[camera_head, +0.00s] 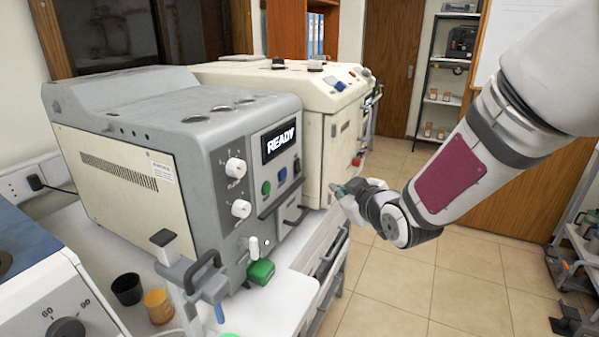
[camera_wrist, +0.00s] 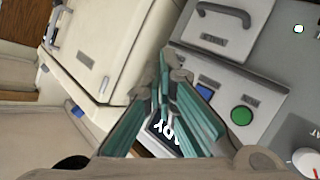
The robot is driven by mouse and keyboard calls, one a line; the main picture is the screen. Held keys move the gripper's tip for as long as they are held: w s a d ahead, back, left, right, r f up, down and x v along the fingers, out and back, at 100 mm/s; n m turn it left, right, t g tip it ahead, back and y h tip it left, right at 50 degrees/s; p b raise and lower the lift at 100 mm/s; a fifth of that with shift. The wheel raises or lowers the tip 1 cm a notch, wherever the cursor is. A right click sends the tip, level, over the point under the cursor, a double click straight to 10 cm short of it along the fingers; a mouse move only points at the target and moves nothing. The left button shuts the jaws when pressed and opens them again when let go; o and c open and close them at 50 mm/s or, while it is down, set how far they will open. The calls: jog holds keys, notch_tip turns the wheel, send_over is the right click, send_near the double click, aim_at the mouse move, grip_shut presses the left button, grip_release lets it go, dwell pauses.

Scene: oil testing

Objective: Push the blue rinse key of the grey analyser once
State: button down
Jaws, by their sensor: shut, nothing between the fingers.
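The grey analyser (camera_head: 205,165) stands on the white bench with its display (camera_head: 279,141) reading READY. Its blue rinse key (camera_head: 282,175) sits below the display, right of a round green button (camera_head: 266,188). In the wrist view the blue key (camera_wrist: 205,92) shows just right of my fingers, with the green button (camera_wrist: 241,116) beyond it. My gripper (camera_head: 337,190) is shut and empty, out in front of the panel and to the right of the keys. In the wrist view its teal fingertips (camera_wrist: 168,72) point towards the panel; the fingers partly hide the display. I see no contact with the key.
White knobs (camera_head: 238,168) are left of the keys. A drawer handle (camera_head: 296,216) sticks out below them. A cream machine (camera_head: 315,95) stands close behind the analyser. A green block (camera_head: 261,272) is at the lower front. The tiled floor (camera_head: 440,270) right of the bench is open.

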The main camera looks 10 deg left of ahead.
aim_at(284, 175)
jog(key=shift+w+a+f+n+y, duration=0.15)
jog(key=shift+a, duration=0.25)
jog(key=shift+w+a+f+n+y, duration=0.1)
jog(key=shift+w+a+n+y, duration=0.05)
jog(key=shift+a, duration=0.25)
jog(key=shift+a, duration=0.1)
jog(key=w+a+b, duration=0.1)
jog(key=w+a, duration=0.2)
jog(key=a, duration=0.5)
dwell(1.2)
jog(key=shift+w+a, duration=0.15)
jog(key=shift+a, duration=0.25)
jog(key=shift+w+a+b, duration=0.1)
jog(key=shift+a+b, duration=0.2)
jog(key=shift+a, duration=0.1)
dwell(0.6)
jog(key=shift+d, duration=0.1)
jog(key=shift+s+d, duration=0.3)
jog(key=shift+d, duration=0.4)
